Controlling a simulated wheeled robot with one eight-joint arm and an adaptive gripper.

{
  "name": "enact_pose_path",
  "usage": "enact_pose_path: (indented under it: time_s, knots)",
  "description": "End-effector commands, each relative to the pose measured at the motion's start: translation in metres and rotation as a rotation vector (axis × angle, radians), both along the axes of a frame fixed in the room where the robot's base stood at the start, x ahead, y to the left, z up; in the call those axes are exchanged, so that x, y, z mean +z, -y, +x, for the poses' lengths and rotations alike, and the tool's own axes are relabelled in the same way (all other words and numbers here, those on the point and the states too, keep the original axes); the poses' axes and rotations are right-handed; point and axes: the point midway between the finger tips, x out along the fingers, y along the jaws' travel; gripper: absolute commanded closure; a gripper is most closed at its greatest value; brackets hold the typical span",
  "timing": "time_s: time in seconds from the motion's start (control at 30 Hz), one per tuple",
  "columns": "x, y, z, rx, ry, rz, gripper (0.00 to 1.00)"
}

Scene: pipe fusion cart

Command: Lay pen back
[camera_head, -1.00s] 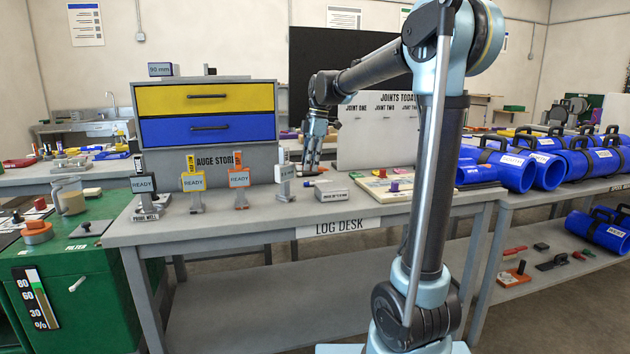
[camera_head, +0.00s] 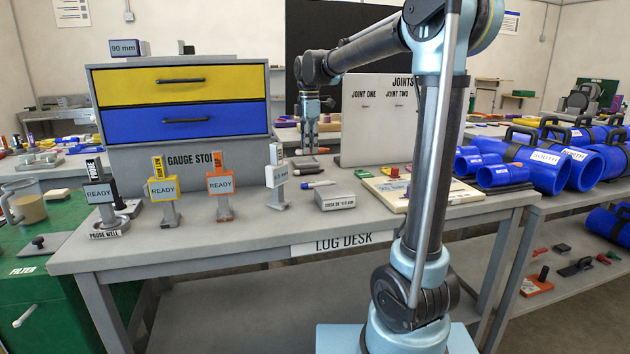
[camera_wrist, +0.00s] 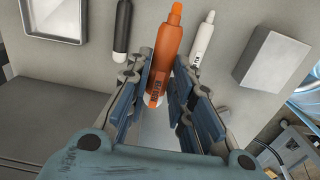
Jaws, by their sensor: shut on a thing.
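My gripper (camera_head: 309,150) is low over the back of the log desk (camera_head: 250,232), left of the white joints board. In the wrist view, my gripper (camera_wrist: 167,100) is shut on an orange pen (camera_wrist: 168,45) with a white end. The pen points away from my palm, between a black pen (camera_wrist: 122,28) on the left and a white pen (camera_wrist: 203,40) on the right. In the head view, the white pen (camera_head: 318,184) and a dark pen (camera_head: 305,165) lie on the desk. I cannot tell whether the orange pen touches the desk.
A grey block (camera_head: 342,199) stands right of the pens; it also shows in the wrist view (camera_wrist: 272,58). The joints board (camera_head: 375,125) rises close behind on the right.

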Motion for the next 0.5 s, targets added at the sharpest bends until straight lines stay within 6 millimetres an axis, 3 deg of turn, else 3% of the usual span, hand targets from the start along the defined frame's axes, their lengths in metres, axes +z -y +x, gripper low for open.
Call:
enact_pose_path:
  time_s: [0.3,0.5]
  knots:
    - [-0.002,0.006,0.002,-0.008,0.0,0.0,0.94]
    - [-0.03,0.008,0.003,-0.011,0.0,0.0,0.94]
